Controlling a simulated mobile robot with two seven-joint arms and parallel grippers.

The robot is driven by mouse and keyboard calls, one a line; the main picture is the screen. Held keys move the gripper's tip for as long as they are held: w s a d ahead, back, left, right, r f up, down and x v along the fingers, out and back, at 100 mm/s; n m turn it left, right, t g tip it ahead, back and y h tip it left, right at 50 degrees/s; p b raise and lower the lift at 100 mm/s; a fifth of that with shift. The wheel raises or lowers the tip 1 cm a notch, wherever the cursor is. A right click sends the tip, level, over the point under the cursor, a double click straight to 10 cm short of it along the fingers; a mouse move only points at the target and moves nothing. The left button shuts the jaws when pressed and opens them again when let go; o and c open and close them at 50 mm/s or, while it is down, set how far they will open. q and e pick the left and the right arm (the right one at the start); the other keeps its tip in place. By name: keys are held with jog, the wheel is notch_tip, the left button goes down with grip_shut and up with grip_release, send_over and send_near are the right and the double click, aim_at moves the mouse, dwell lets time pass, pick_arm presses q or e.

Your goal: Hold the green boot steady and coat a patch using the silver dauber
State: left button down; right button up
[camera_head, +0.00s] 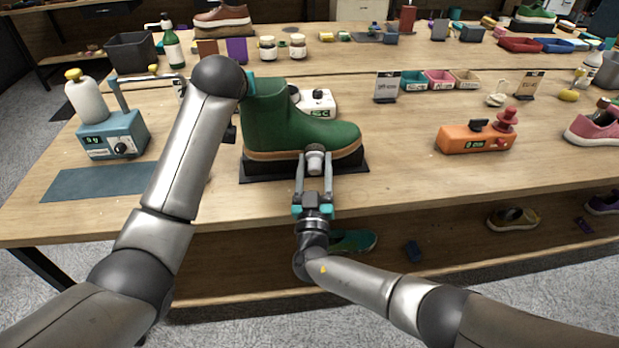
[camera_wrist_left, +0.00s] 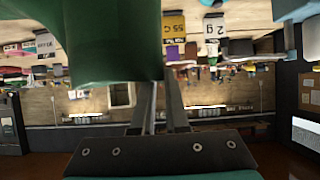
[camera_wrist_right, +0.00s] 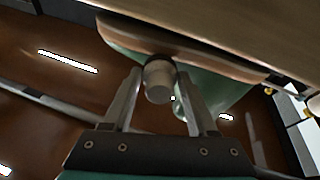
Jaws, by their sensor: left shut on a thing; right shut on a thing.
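The green boot (camera_head: 285,120) stands upright on a dark mat (camera_head: 350,172), its toe to the right. My left gripper (camera_head: 249,84) is at the top of the shaft, mostly hidden behind my arm. In the left wrist view the green shaft (camera_wrist_left: 115,40) fills the upper left, against the fingers (camera_wrist_left: 158,100). My right gripper (camera_head: 315,178) is shut on the silver dauber (camera_head: 314,158) in front of the boot's near side. The right wrist view shows the dauber (camera_wrist_right: 158,85) between the fingers, close to the sole edge. I cannot tell if its tip touches the boot.
A white device (camera_head: 318,103) sits just behind the boot. An orange device (camera_head: 476,137) stands to the right, and a blue device (camera_head: 113,135) to the left. A flat blue-grey mat (camera_head: 95,183) lies at the front left.

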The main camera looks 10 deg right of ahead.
jog(key=shift+d, duration=0.15)
jog(key=shift+s+d, duration=0.15)
jog(key=shift+d, duration=0.75)
jog(key=shift+s+d, duration=0.1)
jog(key=shift+d, duration=0.75)
jog(key=shift+w, duration=0.1)
jog(key=shift+d, duration=1.95)
jog(key=shift+w, duration=0.3)
jog(key=shift+a, duration=0.1)
